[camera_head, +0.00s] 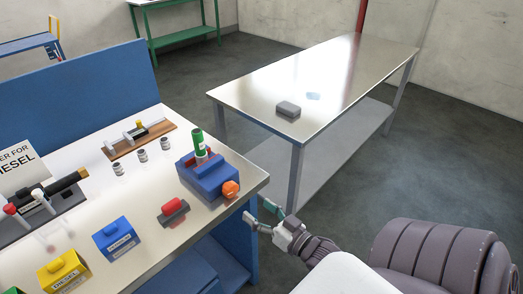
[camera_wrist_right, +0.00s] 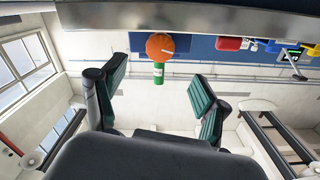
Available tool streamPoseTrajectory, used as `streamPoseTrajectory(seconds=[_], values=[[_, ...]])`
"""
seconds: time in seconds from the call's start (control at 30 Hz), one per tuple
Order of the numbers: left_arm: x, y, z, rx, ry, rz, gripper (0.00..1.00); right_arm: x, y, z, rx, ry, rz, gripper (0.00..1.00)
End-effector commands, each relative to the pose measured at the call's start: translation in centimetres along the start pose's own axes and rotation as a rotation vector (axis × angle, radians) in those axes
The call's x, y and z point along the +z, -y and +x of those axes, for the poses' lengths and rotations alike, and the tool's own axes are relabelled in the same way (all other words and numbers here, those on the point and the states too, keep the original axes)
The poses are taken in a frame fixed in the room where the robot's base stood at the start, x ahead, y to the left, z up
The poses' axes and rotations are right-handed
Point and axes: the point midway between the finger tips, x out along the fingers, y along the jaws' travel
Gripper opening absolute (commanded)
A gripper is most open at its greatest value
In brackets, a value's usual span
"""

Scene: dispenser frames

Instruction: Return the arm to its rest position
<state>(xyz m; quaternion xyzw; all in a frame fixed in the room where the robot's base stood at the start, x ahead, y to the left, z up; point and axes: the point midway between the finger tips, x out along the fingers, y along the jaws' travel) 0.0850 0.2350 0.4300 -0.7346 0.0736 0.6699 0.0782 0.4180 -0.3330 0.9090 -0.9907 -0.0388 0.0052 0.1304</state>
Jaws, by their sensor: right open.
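My right arm reaches in from the lower right of the head view. Its gripper (camera_head: 260,213) is open and empty, just off the front right corner of the workbench (camera_head: 150,215). In the right wrist view the two green-padded fingers of this gripper (camera_wrist_right: 158,88) stand apart with nothing between them. Beyond them show an orange knob (camera_wrist_right: 160,46) and a green cylinder (camera_wrist_right: 158,73). In the head view the green cylinder (camera_head: 199,145) stands upright on a blue device (camera_head: 207,178) with the orange knob (camera_head: 231,188). My left gripper is not in view.
A blue box (camera_head: 116,238), a yellow box (camera_head: 64,272) and a red-and-grey part (camera_head: 173,211) are on the workbench. A metal table (camera_head: 330,75) with a grey block (camera_head: 288,109) stands behind my gripper. Open floor (camera_head: 440,150) lies to the right.

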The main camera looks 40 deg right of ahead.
Motion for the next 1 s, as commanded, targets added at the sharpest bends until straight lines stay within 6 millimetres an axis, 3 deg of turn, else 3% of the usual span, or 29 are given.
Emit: streamPoseTrajectory(seconds=[0.73,0.87,0.97,1.0], values=[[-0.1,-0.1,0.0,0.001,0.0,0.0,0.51,0.6,-0.2,-0.7,0.008,0.011,-0.001,0.74],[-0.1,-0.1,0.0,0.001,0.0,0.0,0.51,4.8,-1.9,-1.1,0.059,0.096,-0.015,0.74],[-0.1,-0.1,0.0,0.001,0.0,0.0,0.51,10.9,-3.8,-2.3,0.122,0.224,-0.042,0.74],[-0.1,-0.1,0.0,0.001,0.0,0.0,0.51,13.8,-4.5,-3.0,0.148,0.288,-0.053,0.74]])
